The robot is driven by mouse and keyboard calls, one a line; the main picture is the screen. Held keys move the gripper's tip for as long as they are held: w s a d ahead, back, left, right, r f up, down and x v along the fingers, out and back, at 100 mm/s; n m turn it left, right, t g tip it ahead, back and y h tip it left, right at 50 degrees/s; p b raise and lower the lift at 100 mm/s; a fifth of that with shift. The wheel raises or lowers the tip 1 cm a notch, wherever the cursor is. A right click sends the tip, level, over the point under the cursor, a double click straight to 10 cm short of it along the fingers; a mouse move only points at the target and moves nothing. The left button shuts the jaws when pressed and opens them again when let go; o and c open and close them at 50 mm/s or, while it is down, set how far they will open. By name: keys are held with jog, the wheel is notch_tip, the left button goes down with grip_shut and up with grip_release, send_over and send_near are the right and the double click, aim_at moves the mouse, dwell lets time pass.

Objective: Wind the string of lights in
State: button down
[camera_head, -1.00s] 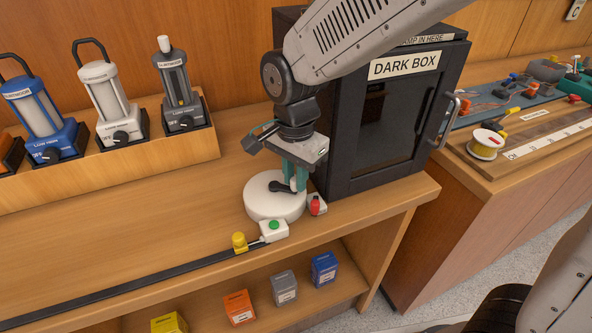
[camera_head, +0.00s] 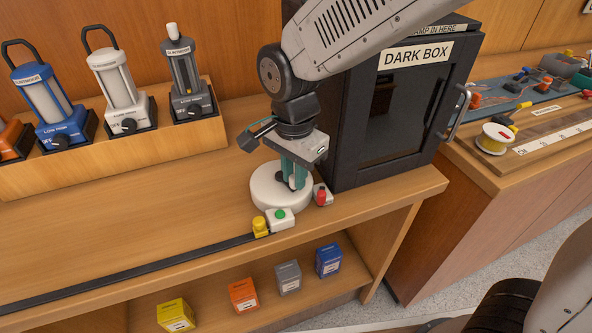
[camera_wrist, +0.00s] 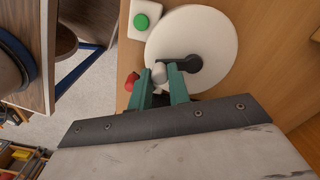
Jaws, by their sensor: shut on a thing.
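A white round reel (camera_head: 268,192) lies flat on the counter and also shows in the wrist view (camera_wrist: 205,30). My gripper (camera_head: 291,183) points down over it. In the wrist view its teal fingers (camera_wrist: 160,82) are shut on the pale crank knob (camera_wrist: 160,70), at the end of a black crank arm (camera_wrist: 185,63). A white box with a green button (camera_head: 281,219) sits at the reel's front. A yellow piece (camera_head: 260,227) is right beside the box, at the end of a black strip (camera_head: 130,272) along the counter edge. I cannot make out separate lights.
The black dark box (camera_head: 395,120) stands close to the right of my gripper. A red-topped piece (camera_head: 321,196) is beside the reel. Lanterns (camera_head: 122,88) stand on a wooden rack at left. Small boxes (camera_head: 243,295) sit on the lower shelf. The counter left of the reel is clear.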

jog(key=shift+s+a, duration=0.1)
jog(key=shift+a, duration=0.3)
jog(key=c, duration=1.3)
grip_release()
jog(key=shift+r, duration=0.1)
jog(key=shift+r, duration=3.45)
